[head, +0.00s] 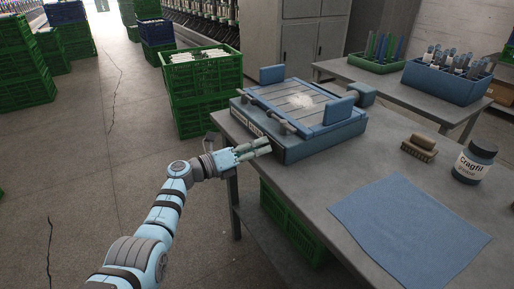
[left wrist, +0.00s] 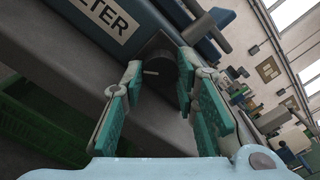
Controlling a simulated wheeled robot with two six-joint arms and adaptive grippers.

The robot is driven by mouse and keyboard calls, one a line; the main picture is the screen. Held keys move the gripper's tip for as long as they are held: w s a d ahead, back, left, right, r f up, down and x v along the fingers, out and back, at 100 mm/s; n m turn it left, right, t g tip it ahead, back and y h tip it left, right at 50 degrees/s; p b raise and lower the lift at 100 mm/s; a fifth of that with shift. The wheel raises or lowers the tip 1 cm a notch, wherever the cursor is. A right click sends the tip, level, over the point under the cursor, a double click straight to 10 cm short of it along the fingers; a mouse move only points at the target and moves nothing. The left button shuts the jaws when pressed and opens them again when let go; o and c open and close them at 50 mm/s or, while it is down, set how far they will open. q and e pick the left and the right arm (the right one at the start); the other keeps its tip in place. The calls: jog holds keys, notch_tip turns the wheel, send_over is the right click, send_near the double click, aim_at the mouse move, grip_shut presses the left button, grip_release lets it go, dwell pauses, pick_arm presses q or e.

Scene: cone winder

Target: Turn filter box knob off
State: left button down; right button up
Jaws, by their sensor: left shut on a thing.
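The blue filter box (head: 305,145) sits on the near left corner of the grey table, with a grey slatted screen and some pale fluff on top. In the left wrist view, its front (left wrist: 75,14) carries a white label, part of which reads "LTER". The dark round knob (left wrist: 161,69) is on the box front beside the label, its white pointer line lying roughly level in that view. My left gripper (head: 267,146) reaches the box front from the left. In the left wrist view, its green-padded fingers (left wrist: 161,78) are shut around the knob, one on each side. In the head view the gripper hides the knob.
A blue cloth (head: 408,228), a brush (head: 419,147) and a dark jar (head: 475,162) lie or stand on the table (head: 330,185). Green crates (head: 205,90) stand behind the box, and another (head: 290,225) sits under the table. The floor at left is open.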

pick_arm(q)
jog(key=c, duration=1.2)
grip_release()
jog(key=shift+s, duration=0.1)
jog(key=shift+c, duration=0.2)
